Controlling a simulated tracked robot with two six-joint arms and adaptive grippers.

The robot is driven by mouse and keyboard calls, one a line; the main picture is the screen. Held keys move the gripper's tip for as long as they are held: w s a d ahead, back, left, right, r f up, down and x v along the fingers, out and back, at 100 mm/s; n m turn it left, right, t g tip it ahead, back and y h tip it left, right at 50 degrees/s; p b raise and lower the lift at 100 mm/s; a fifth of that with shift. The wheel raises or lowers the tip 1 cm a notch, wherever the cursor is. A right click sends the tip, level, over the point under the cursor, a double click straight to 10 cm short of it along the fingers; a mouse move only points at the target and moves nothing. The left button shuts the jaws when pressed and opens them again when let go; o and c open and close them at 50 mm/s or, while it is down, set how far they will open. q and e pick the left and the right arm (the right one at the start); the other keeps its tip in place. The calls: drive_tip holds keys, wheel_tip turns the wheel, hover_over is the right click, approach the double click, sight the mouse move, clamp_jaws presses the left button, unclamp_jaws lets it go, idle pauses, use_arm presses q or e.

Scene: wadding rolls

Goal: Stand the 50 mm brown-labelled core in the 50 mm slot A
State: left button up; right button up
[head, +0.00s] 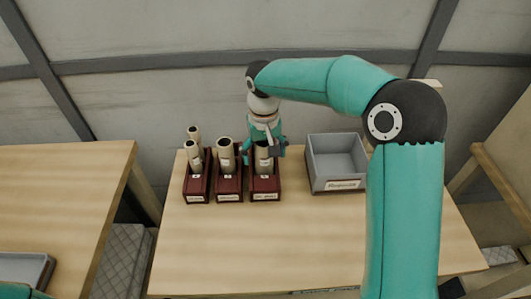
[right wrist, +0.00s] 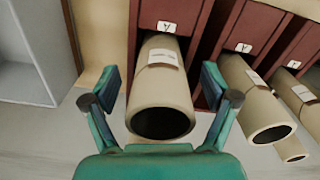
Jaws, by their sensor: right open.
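A cream cardboard core (head: 264,161) stands upright in the front slot of the rightmost dark red rack (head: 264,187). In the right wrist view, the core (right wrist: 163,90) carries a pale label band, and a white tag reading A sits beside its slot on the rack (right wrist: 172,12). My right gripper (head: 264,152) is at the upper part of this core. Its two fingers are apart on either side of the core, with gaps visible in the right wrist view (right wrist: 161,85). The core's label colour and size text are too small to read. My left gripper is out of view.
The middle rack (head: 229,188) holds a core (head: 226,155). The left rack (head: 196,189) holds two cores, one behind the other. A grey labelled bin (head: 338,160) stands right of the racks. The table front (head: 260,245) is clear. Another table (head: 60,190) stands left, across a gap.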

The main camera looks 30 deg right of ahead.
drive_tip(key=shift+r, duration=0.1)
wheel_tip(320, 180, up, 10)
drive_tip(key=shift+w+r, duration=0.1)
drive_tip(key=shift+r, duration=0.75)
